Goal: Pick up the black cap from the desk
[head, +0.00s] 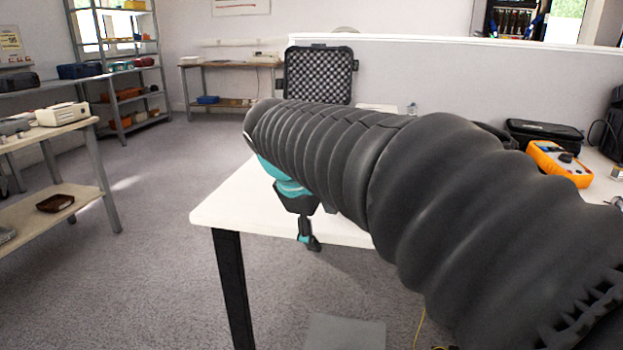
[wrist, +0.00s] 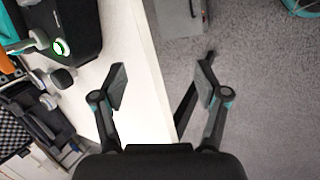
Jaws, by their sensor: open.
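The white desk (head: 225,205) is partly hidden behind my arm in the head view. It shows as a pale strip in the wrist view (wrist: 145,100). A small dark rounded thing (wrist: 62,78) lies on the desk at the left of the wrist view. It may be the black cap, but it is too small to be sure. No cap can be made out in the head view. My gripper (wrist: 162,82) is open and empty, over the desk's edge with one finger on the desk side and one on the floor side. It also shows in the head view (head: 309,238), by the desk's front edge.
An open case with foam lining (head: 318,75) stands at the desk's back. An orange meter (head: 558,163) and a black case (head: 550,132) are on the right. The desk's left corner is clear. Shelving (head: 118,60) stands at the far left.

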